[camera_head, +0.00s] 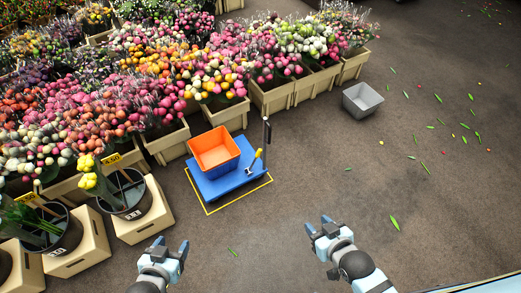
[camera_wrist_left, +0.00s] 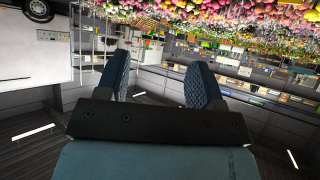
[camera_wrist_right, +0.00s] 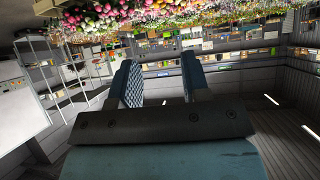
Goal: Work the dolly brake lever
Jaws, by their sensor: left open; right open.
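A blue dolly (camera_head: 226,184) stands on the floor inside a yellow outline, with an orange crate (camera_head: 214,150) on it. A lever with a yellow handle (camera_head: 257,154) rises at a tilt from the dolly's right side; I take it to be the brake lever. My left gripper (camera_head: 171,245) is open and empty, below and left of the dolly in the head view. It also shows open in the left wrist view (camera_wrist_left: 158,80). My right gripper (camera_head: 318,225) is open and empty, below and right of the dolly. Neither gripper touches the dolly or lever.
A dark upright post (camera_head: 266,134) stands at the dolly's back right corner. Wooden crates of flowers (camera_head: 270,98) line the back and left. Black buckets (camera_head: 128,197) on pale boxes stand at left. A grey bin (camera_head: 362,100) is at back right. The floor right of the dolly is mostly clear, with scattered leaves.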

